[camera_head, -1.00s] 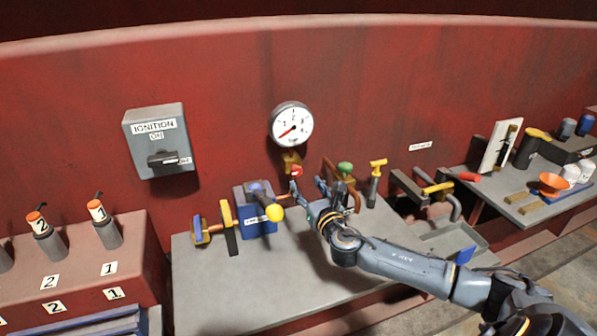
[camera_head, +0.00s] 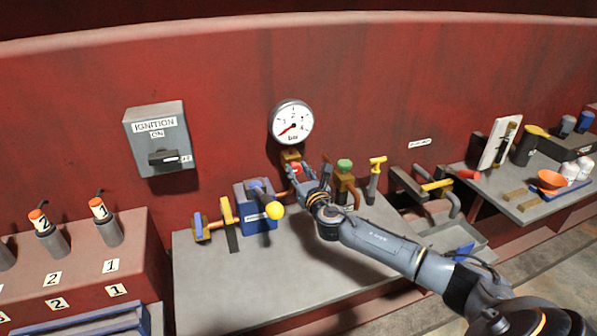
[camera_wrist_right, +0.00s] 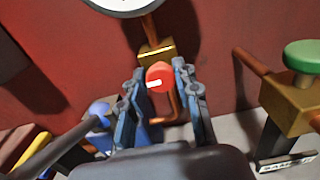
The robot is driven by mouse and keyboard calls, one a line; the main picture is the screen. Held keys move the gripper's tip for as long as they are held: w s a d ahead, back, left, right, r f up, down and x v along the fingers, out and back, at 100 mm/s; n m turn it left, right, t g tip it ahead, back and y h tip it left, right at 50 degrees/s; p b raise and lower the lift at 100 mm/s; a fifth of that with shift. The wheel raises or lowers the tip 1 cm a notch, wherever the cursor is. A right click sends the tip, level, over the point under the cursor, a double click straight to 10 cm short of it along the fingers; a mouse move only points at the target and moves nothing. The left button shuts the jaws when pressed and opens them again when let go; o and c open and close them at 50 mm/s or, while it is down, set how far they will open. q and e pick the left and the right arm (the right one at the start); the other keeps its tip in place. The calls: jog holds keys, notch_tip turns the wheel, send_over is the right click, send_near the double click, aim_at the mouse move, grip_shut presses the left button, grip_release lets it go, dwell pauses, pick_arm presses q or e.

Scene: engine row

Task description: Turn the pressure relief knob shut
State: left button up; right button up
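The pressure relief knob (camera_wrist_right: 160,76) is a small red knob with a white mark, on a brass block (camera_wrist_right: 156,54) below the round gauge (camera_head: 292,122). In the head view the knob (camera_head: 296,169) shows just beyond my right fingers. My right gripper (camera_head: 299,173) points at it from the front. In the right wrist view my right gripper (camera_wrist_right: 164,84) is open, with one finger on each side of the knob. I cannot tell whether the fingers touch it. My left gripper is not in view.
A blue box with a yellow-tipped lever (camera_head: 275,211) stands left of my right gripper. A green-topped valve (camera_head: 344,167) and a yellow T-handle (camera_head: 378,163) stand to the right. The grey bench front (camera_head: 240,285) is clear.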

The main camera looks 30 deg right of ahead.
grip_shut()
jog(key=m+b, duration=0.1)
jog(key=m, duration=0.2)
jog(key=shift+f+m, duration=0.1)
jog(key=shift+m, duration=0.3)
jog(key=m+b, duration=0.1)
jog(key=m, duration=0.3)
jog(key=shift+d+m, duration=0.1)
jog(key=shift+m, duration=0.2)
jog(key=m+b, duration=0.1)
jog(key=m, duration=0.3)
jog(key=shift+m, duration=2.7)
